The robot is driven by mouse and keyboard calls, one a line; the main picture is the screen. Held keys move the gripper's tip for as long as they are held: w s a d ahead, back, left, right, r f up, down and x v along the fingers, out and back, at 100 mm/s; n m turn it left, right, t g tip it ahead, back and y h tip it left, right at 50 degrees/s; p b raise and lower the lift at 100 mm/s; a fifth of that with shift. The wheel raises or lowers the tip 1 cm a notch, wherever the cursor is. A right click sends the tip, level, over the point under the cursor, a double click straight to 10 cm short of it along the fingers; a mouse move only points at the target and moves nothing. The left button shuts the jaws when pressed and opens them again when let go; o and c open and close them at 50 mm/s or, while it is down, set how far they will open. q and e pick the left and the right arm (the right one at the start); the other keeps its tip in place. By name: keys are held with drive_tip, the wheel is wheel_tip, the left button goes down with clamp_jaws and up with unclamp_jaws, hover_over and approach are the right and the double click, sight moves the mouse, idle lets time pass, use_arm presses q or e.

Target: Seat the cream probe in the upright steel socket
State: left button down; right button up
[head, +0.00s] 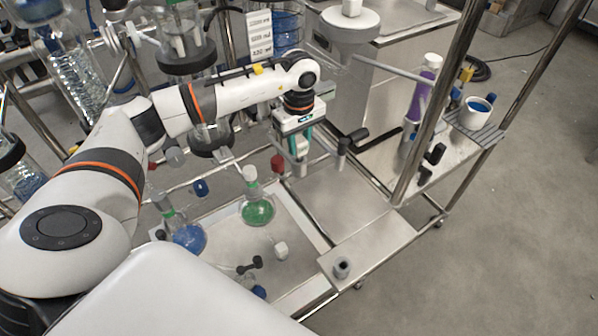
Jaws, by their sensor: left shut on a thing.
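My left gripper (299,158) reaches in from the left and points down over the steel cart. It is shut on a small pale piece, which looks like the cream probe; the fingers hide most of it. The upright steel socket (341,268) is a short grey cylinder with a dark opening. It stands on the bare steel plate at the cart's front right, apart from the gripper and lower in the picture. My right gripper is out of view.
A green-filled flask (258,210) and a blue-filled flask (188,236) stand left of the gripper. A black clamp (350,140) is close on its right. A steel post (436,105) rises further right. The steel top (340,205) between gripper and socket is clear.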

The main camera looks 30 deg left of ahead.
use_arm(q)
drive_tip(key=shift+f+b, duration=0.4)
drive_tip(key=shift+f, duration=0.1)
idle(0.6)
drive_tip(key=c, duration=1.4)
unclamp_jaws()
drive_tip(key=o, duration=0.6)
wheel_tip(320, 180, up, 12)
drive_tip(key=shift+b, duration=1.1)
